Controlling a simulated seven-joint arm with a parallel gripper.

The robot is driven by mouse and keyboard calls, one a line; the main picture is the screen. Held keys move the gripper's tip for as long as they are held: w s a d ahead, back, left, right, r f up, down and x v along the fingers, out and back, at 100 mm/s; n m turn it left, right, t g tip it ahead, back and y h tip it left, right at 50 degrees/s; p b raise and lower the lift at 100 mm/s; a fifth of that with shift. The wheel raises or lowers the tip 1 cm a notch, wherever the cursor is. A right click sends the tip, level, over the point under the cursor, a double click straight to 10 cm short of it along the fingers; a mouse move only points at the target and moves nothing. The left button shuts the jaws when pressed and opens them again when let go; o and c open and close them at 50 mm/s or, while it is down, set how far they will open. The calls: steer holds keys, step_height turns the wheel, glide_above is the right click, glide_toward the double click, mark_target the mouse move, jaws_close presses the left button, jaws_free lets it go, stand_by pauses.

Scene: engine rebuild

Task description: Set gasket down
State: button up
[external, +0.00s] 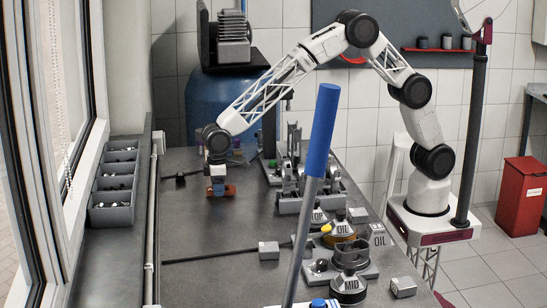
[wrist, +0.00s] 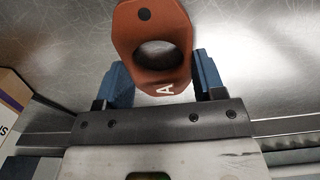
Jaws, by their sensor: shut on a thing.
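The gasket (wrist: 150,25) is a flat orange-brown ring with a round hole, a dark dot and a white letter A. In the wrist view it sits between the two blue fingers of my gripper (wrist: 162,78), which is shut on it. In the external view my gripper (external: 218,186) hangs from the arm at the left middle of the dark bench, with the gasket (external: 231,190) showing as a small reddish piece at the fingertips. I cannot tell whether the gasket touches the bench top.
An engine block (external: 312,202) stands right of my gripper. Labelled fixtures (external: 348,284) and grey blocks lie nearer the front. A grey parts bin (external: 112,216) is at the left. A blue-handled bar (external: 321,130) crosses the foreground. Bench (external: 205,235) before my gripper is clear.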

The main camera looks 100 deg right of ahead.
steer(key=shift+f, duration=0.35)
steer(key=shift+f, duration=0.1)
steer(key=o, duration=0.9)
step_height(320, 180, up, 12)
steer(key=shift+r, duration=0.1)
stand_by(0.4)
steer(key=shift+r, duration=0.1)
stand_by(0.6)
